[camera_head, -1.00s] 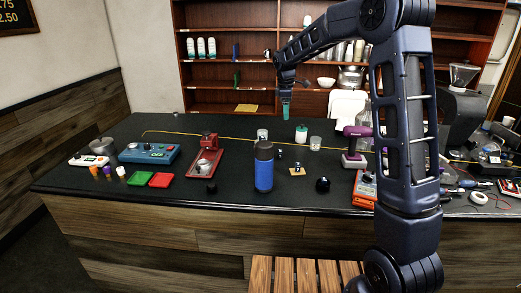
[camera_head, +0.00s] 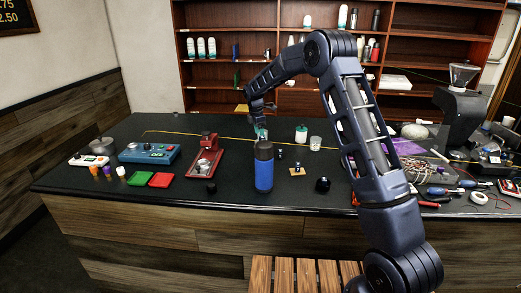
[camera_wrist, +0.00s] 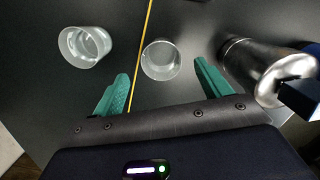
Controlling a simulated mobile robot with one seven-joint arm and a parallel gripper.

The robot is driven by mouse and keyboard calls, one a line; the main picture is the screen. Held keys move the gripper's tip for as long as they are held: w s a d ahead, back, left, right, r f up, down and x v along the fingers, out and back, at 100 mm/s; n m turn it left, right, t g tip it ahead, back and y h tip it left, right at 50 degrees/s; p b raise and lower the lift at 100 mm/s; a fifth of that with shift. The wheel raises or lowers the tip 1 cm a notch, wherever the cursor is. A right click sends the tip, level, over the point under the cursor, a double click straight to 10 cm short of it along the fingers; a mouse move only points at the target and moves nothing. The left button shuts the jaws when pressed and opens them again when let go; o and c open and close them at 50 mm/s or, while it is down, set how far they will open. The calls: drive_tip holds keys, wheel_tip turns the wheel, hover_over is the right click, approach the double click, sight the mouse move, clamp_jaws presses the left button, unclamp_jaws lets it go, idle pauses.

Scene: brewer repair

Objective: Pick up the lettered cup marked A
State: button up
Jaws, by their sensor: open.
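My gripper (camera_head: 261,130) points down, with its teal fingers low over the middle of the counter behind the blue bottle. In the wrist view my gripper (camera_wrist: 163,76) is open and empty. A clear cup (camera_wrist: 160,60) stands just beyond the fingertips, roughly between them. A second frosted cup (camera_wrist: 85,46) is off to the left, past a yellow line. No letter is readable on either cup, so I cannot tell which is marked A. In the head view a translucent cup (camera_head: 315,143) stands right of my gripper.
A silver metal cylinder (camera_wrist: 262,72) is close to the right finger. The blue bottle (camera_head: 264,168) stands in front of my gripper. A white and green container (camera_head: 301,134) is to the right. The front counter edge has free room.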

drive_tip(key=shift+w+d+f, duration=0.1)
drive_tip(key=shift+d+f, duration=0.1)
drive_tip(key=shift+f, duration=1.7)
drive_tip(key=shift+d+f, duration=0.2)
drive_tip(key=shift+f, duration=1.65)
drive_tip(key=c, duration=1.1)
drive_tip(key=shift+r, duration=0.2)
wheel_tip(320, 180, up, 20)
drive_tip(key=shift+f, duration=0.25)
